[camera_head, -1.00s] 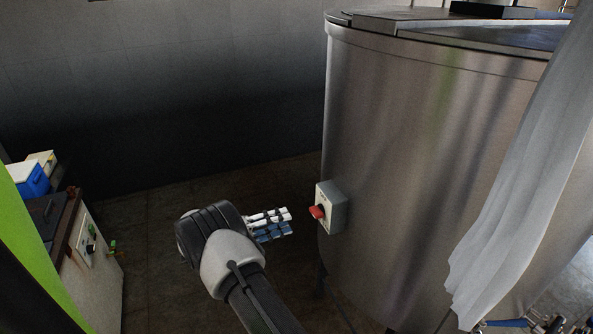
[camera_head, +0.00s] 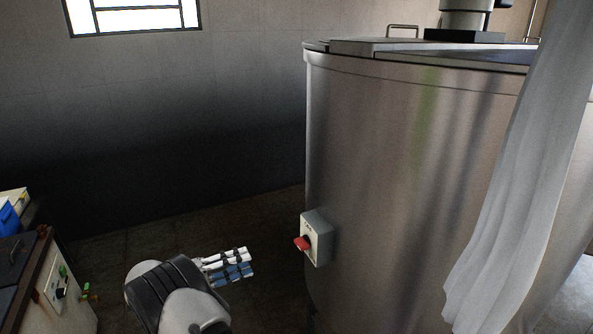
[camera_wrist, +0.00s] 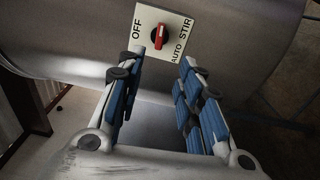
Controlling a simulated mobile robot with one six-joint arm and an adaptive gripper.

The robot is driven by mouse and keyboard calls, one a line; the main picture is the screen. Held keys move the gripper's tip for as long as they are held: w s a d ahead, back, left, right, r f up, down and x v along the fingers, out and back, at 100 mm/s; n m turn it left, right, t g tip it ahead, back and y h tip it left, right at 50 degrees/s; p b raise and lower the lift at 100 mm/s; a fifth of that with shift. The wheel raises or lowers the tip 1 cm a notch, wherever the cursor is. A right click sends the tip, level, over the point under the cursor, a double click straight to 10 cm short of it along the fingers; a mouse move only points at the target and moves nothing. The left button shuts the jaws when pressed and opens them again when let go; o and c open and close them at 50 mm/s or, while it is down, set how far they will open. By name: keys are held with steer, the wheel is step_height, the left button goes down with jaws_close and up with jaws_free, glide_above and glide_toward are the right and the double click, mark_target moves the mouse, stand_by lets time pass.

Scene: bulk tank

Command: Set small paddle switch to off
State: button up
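The small paddle switch (camera_head: 302,243) is a red paddle on a pale grey box (camera_head: 318,240) fixed to the side of the steel tank. In the wrist view the red paddle (camera_wrist: 160,37) sits on a plate (camera_wrist: 176,25) lettered OFF on the left, with STIR and AUTO on the right. The paddle stands nearly upright in that picture; which label it points to I cannot tell. My gripper (camera_head: 249,262) is left of the switch, apart from it. In the wrist view my gripper (camera_wrist: 162,62) is open and empty, its fingertips spread either side below the paddle.
The large steel tank (camera_head: 390,170) fills the right, with a white curtain (camera_head: 515,190) hanging before it. A cabinet (camera_head: 65,300) with controls stands at the left. Dark floor lies between the cabinet and the tank.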

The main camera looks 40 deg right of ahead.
steer(key=b+v, duration=0.2)
steer(key=v, duration=0.1)
steer(key=shift+a, duration=0.25)
steer(key=shift+a+r, duration=0.1)
stand_by(0.5)
step_height(320, 180, up, 10)
steer(key=shift+s, duration=0.3)
steer(key=shift+o, duration=0.2)
steer(key=shift+a+r, duration=0.1)
